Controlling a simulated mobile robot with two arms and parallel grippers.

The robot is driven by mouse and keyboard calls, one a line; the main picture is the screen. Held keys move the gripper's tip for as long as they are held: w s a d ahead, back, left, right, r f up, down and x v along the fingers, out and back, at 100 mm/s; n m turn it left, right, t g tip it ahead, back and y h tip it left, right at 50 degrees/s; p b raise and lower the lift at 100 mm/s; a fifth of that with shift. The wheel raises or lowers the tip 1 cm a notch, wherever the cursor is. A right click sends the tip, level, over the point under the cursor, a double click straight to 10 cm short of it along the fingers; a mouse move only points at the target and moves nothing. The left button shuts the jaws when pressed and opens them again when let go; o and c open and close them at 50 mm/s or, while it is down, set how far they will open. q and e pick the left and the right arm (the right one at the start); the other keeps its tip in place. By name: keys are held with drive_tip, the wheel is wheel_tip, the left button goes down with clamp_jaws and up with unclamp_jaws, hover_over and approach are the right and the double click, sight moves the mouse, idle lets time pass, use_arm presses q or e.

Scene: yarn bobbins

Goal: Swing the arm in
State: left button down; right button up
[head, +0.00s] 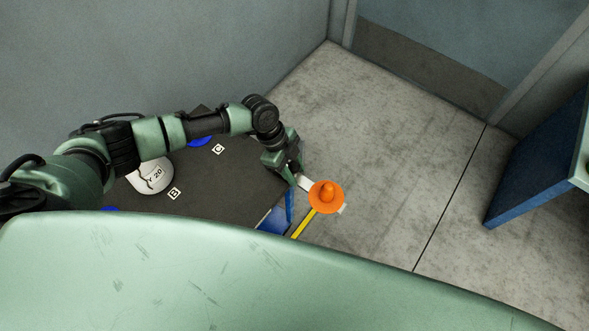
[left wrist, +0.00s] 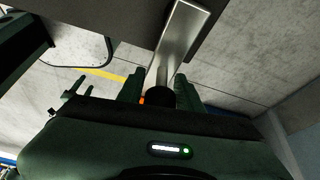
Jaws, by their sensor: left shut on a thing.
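My left gripper (head: 297,178) is at the right edge of a dark tabletop, beside an orange disc with a raised knob (head: 326,194). A pale bar, the swing arm (head: 304,183), shows between the gripper and the disc. In the left wrist view the bar (left wrist: 181,40) is bright metal and runs up from between the fingers (left wrist: 160,92). The fingers are shut about a short black cylinder (left wrist: 160,98) at the bar's near end. A sliver of orange shows beside the left finger. The fingertips are mostly hidden in the head view. My right gripper is not in view.
The dark tabletop (head: 225,175) carries a white bobbin marked Y 20 (head: 152,176), blue discs (head: 200,141) and B and C labels. A yellow strip (head: 304,223) lies on the floor. A blue cabinet (head: 535,160) stands right. Concrete floor between is clear.

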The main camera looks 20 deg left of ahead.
use_arm(q)
drive_tip(key=shift+w+a+r, duration=0.1)
drive_tip(key=shift+w+a, duration=0.05)
drive_tip(key=shift+w, duration=0.05)
idle(0.8)
